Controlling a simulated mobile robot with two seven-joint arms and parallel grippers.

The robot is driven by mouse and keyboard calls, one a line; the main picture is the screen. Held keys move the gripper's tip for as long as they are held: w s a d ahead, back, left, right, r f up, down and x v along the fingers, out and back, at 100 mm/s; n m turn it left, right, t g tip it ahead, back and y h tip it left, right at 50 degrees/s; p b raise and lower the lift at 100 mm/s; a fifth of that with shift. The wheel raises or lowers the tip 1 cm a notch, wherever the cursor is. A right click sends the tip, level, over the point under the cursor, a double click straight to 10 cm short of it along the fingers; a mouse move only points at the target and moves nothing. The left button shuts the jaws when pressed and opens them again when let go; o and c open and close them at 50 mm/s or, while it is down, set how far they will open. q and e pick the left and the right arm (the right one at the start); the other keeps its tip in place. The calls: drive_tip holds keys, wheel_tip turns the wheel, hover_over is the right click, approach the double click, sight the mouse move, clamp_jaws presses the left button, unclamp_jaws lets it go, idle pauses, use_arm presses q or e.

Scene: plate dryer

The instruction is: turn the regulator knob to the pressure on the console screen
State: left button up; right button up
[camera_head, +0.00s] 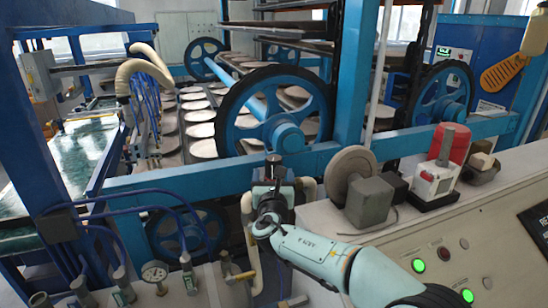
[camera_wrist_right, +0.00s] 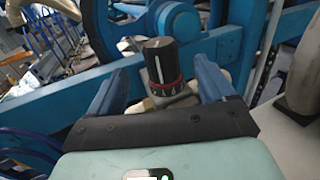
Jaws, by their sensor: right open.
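The regulator knob (camera_wrist_right: 160,60) is black with a white mark and a red ring at its base, and stands upright in the right wrist view. My right gripper (camera_wrist_right: 158,82) is open, its two blue fingers on either side of the knob's line of view, with gaps on both sides. I cannot tell how far beyond the fingertips the knob is. In the head view my right gripper (camera_head: 271,188) overlaps the regulator, hiding much of it. The console screen (camera_head: 537,229) is cut off at the right edge and its value is not readable. My left gripper is out of view.
A round pressure gauge (camera_head: 154,271) sits lower left among blue hoses. A big blue wheel (camera_head: 283,137) and blue beam stand behind the regulator. A grey block (camera_head: 369,201) and a red-and-white device (camera_head: 439,165) sit on the console, right of my arm.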

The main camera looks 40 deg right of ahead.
sight(274, 159)
drive_tip(key=p+x, duration=0.3)
drive_tip(key=x, duration=0.7)
drive_tip(key=shift+f, duration=0.1)
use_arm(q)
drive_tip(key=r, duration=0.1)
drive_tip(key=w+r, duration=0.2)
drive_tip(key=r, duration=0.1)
